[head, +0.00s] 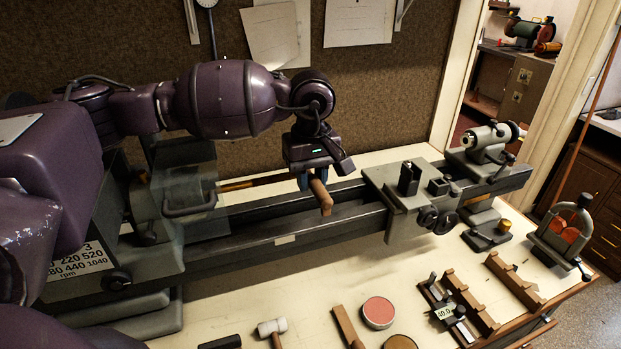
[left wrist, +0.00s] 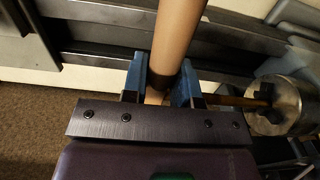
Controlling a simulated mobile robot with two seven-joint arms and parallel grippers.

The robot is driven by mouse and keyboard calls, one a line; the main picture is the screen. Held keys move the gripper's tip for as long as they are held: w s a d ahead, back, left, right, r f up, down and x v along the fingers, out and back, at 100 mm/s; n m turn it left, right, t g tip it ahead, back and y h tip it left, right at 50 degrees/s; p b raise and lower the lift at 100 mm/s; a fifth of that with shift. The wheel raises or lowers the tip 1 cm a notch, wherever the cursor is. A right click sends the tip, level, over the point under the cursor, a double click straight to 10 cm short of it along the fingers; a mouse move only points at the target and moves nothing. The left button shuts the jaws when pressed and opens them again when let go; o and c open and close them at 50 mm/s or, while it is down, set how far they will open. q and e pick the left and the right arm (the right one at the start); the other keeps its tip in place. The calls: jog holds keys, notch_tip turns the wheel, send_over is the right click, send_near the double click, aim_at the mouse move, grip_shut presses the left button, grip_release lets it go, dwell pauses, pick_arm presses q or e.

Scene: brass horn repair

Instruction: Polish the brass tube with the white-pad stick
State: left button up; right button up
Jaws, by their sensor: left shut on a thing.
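The brass tube (head: 237,185) sticks out of the lathe chuck at the left, golden near the chuck and dark brown further right. In the left wrist view the tube (left wrist: 232,101) runs from the round chuck (left wrist: 275,107) to behind a finger. My left gripper (head: 311,181) is at the tube's right end, above the lathe bed. It is shut on a light-brown wooden stick (head: 321,197), which also fills the upper middle of the left wrist view (left wrist: 178,40). No white pad shows. I cannot tell whether stick and tube touch. My right gripper is out of view.
The lathe carriage (head: 410,203) and tailstock (head: 489,139) stand to the right along the bed. A pink-red pot (head: 379,312), a brown pot (head: 400,342), a mallet (head: 272,328), another wooden stick (head: 347,326) and wooden racks (head: 514,279) lie on the bench in front.

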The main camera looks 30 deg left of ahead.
aim_at(318, 185)
pick_arm(q)
jog(key=shift+a, duration=0.1)
dwell(0.8)
jog(key=shift+b, duration=0.6)
dwell(0.3)
jog(key=shift+s, duration=0.1)
dwell(0.7)
jog(key=shift+w+b, duration=0.2)
jog(key=shift+b, duration=0.25)
dwell(0.4)
jog(key=shift+s+f, duration=0.1)
jog(key=shift+s, duration=0.05)
dwell(0.5)
jog(key=shift+s+d+r, duration=0.25)
jog(key=shift+d+r, duration=0.05)
jog(key=shift+r, duration=0.1)
jog(key=shift+s+d+r+p, duration=0.6)
jog(key=shift+s+d+r, duration=0.55)
jog(key=shift+d, duration=0.1)
